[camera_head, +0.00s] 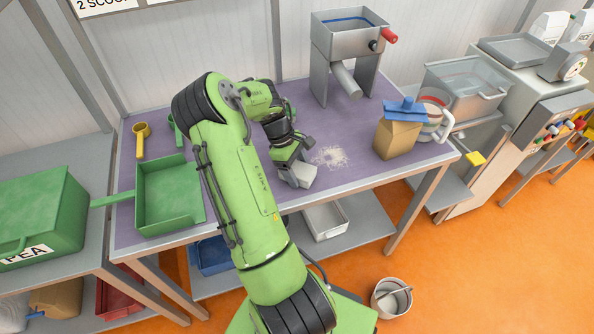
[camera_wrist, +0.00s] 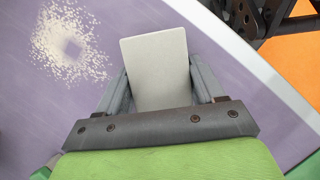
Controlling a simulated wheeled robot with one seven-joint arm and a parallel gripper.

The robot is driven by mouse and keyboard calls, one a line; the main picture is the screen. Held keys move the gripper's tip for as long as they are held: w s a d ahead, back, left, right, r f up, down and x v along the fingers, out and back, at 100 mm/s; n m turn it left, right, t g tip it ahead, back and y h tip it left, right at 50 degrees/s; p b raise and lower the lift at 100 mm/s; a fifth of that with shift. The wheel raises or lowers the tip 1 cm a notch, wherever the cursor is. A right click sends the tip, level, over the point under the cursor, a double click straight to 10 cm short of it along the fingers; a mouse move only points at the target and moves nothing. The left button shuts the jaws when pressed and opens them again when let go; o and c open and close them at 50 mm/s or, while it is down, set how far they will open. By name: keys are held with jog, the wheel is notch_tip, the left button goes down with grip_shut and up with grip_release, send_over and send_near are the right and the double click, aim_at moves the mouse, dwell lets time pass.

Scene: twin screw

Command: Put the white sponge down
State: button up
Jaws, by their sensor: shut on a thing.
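The white sponge (camera_head: 298,174) is a pale block at the end of my arm, over the front part of the purple table (camera_head: 262,215). My gripper (camera_head: 292,160) is shut on it. In the wrist view the sponge (camera_wrist: 158,72) sits between the two grey fingers of my gripper (camera_wrist: 160,85), with the purple surface behind it. I cannot tell whether the sponge touches the table. A patch of pale powder (camera_head: 331,157) lies on the table just right of the sponge, and it also shows in the wrist view (camera_wrist: 70,45).
A green tray (camera_head: 168,195) and a yellow scoop (camera_head: 141,138) are at the left of the table. A metal hopper (camera_head: 345,55) stands at the back. A brown bag (camera_head: 397,138) with a blue clip and a striped jug (camera_head: 436,115) stand at the right.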

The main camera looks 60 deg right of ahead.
jog(key=shift+r, duration=0.1)
jog(key=o, duration=0.9)
